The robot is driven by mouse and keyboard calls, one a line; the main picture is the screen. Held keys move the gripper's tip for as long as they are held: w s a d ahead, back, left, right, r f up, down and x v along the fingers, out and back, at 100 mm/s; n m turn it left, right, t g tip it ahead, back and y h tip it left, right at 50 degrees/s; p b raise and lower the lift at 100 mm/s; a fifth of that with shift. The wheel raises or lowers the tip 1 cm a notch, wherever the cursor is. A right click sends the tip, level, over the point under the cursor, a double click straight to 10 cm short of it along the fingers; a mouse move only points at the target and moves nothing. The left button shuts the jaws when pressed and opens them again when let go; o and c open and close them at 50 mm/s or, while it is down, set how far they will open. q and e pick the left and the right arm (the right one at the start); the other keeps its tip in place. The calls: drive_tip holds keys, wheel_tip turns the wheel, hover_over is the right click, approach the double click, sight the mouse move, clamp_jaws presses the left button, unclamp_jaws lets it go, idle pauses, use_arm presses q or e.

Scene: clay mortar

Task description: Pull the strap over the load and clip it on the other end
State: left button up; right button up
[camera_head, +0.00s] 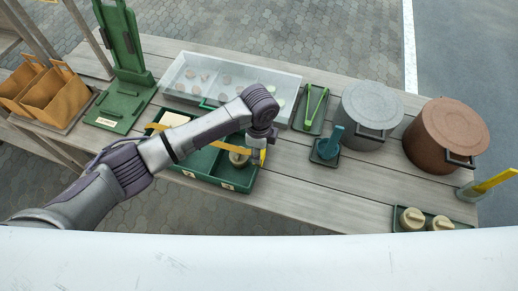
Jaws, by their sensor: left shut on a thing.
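A green tray (196,178) with pale labels on its front wall stands near the front edge of the table. A cream block (175,119) and a tan rounded thing (239,158) sit in it. The orange-yellow strap (158,127) shows at the tray's left and again short of the right side; my left arm hides its middle. My left gripper (257,158), pointing down at the tray's right side, is shut on the strap, with a yellow piece beside its fingers. The fingertips and the clip at the other end cannot be made out. My right gripper is out of view.
A clear bin (290,78) with round pieces stands behind the tray. Green tongs (316,104), a grey pot (368,110) and a brown pot (440,135) stand to the right. A green stand (124,100) and paper bags (52,95) are at left. Bare planks (320,190) lie right of the tray.

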use_arm(q)
drive_tip(key=shift+f, duration=0.2)
drive_tip(key=shift+f, duration=0.4)
idle(0.3)
drive_tip(key=o, duration=1.5)
drive_tip(key=shift+r, duration=0.1)
drive_tip(key=shift+r+p, duration=2.95)
drive_tip(key=shift+p, duration=0.2)
